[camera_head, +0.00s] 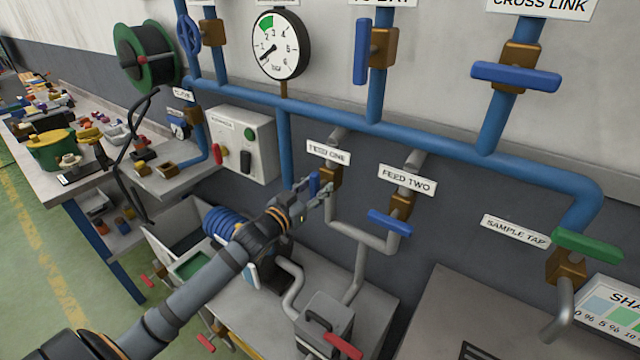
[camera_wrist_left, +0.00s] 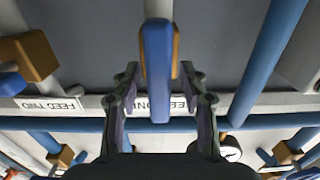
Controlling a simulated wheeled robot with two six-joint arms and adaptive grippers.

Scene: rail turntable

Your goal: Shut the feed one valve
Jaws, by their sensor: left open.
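The feed one valve has a brass body (camera_head: 331,178) on a grey pipe under the "FEED ONE" label (camera_head: 329,153). Its blue lever (camera_head: 313,184) looks in line with the pipe. In the left wrist view the lever (camera_wrist_left: 157,70) hangs in the middle, with the brass body (camera_wrist_left: 176,50) partly hidden behind it. My left gripper (camera_head: 322,196) is at the valve, and its open fingers (camera_wrist_left: 160,76) stand on either side of the lever with visible gaps. My right gripper is in neither view.
The feed two valve with its blue lever (camera_head: 390,223) is close on the right. The blue header pipe (camera_head: 340,120) runs above. A coiled blue hose (camera_head: 226,220) and a grey box (camera_head: 325,318) are below, near my left arm.

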